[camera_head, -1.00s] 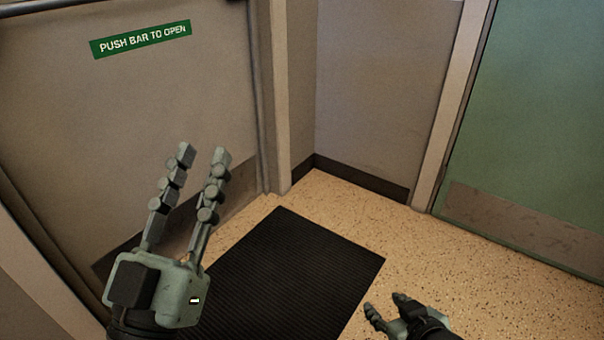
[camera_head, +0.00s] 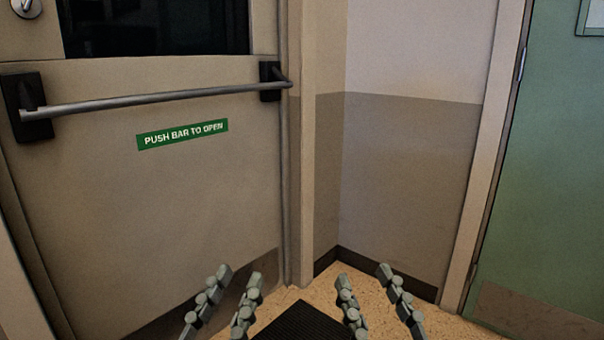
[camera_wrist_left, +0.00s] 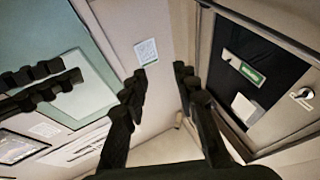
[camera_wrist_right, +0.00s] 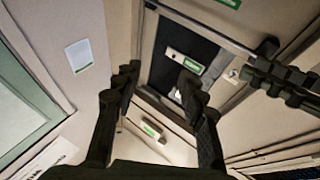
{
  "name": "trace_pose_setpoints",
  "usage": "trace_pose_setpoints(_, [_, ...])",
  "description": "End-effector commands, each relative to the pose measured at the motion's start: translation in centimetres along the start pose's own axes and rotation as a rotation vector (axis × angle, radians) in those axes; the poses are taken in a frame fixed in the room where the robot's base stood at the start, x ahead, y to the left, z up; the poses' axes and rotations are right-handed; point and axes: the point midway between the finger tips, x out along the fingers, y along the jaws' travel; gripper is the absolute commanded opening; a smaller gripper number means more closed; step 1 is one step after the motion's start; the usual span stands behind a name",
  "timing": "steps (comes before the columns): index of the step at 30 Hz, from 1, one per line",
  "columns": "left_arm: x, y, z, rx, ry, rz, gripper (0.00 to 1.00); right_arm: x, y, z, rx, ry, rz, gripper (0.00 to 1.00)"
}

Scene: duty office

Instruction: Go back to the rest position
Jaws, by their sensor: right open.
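My left gripper (camera_head: 238,270) is low in the head view, left of the middle, in front of the lower part of the door. Its two fingers stand apart with nothing between them. My right gripper (camera_head: 364,272) is at the same height, right of the middle, fingers apart and empty. Both point up and away from me. In the left wrist view the left fingers (camera_wrist_left: 160,72) are spread. In the right wrist view the right fingers (camera_wrist_right: 161,82) are spread. Each wrist view also shows the other gripper's fingers at its side edge.
A door with a push bar (camera_head: 150,99) and a green sign (camera_head: 183,134) fills the left. A wall corner (camera_head: 340,150) stands ahead. A green door (camera_head: 560,180) is at the right. A black mat (camera_head: 300,322) lies on the speckled floor.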

Motion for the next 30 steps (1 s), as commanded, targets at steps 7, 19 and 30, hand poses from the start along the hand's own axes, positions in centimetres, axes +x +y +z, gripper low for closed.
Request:
trace_pose_setpoints(7, [-0.6,-2.3,7.4,0.040,-0.314,-0.034,0.29,-0.6,2.3,7.4,-0.041,-0.316,0.034,0.41])
trace_pose_setpoints(19, [-15.6,-10.9,22.7,0.094,-1.224,-0.199,0.29,-15.6,10.9,22.8,-0.094,-1.226,0.200,0.41])
trace_pose_setpoints(30, [-28.1,-14.3,24.6,0.070,-1.691,-0.313,0.29,-28.1,14.3,24.6,-0.071,-1.693,0.315,0.41])
